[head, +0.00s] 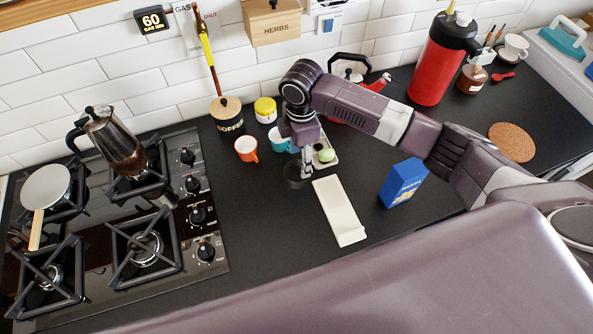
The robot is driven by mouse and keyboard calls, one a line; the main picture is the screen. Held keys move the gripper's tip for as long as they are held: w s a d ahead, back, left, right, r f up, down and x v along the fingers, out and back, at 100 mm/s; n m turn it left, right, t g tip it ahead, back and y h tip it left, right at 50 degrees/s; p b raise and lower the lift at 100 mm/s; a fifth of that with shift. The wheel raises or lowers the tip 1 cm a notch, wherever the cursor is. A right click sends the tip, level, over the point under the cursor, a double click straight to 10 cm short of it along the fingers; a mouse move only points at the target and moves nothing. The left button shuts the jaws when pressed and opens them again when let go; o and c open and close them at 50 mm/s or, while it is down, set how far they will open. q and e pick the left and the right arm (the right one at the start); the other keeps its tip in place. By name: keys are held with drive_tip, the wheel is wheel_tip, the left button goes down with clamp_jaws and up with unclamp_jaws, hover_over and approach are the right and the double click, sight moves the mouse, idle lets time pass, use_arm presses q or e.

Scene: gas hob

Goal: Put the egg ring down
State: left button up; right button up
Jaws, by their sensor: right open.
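My right gripper (306,172) is open and points down over the dark worktop, its arm coming in from the right. A small dark round thing (293,176), perhaps the egg ring, is right beside its fingertips on the left. It is dark on dark, so I cannot tell whether it touches the fingers or the worktop. My left gripper is not in view.
A long cream rest (338,212) lies just in front of the gripper. A teal cup (278,140), an orange cup (246,149) and a pale green round thing (327,155) are close behind. A blue box (403,182) stands right. The gas hob (218,262) is left.

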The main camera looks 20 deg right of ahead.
sight(297, 174)
drive_tip(key=f, duration=0.2)
drive_tip(key=a+f+p, duration=0.1)
drive_tip(key=f, duration=0.1)
drive_tip(key=shift+f, duration=0.3)
drive_tip(key=shift+d, duration=0.1)
drive_tip(key=c, duration=0.8)
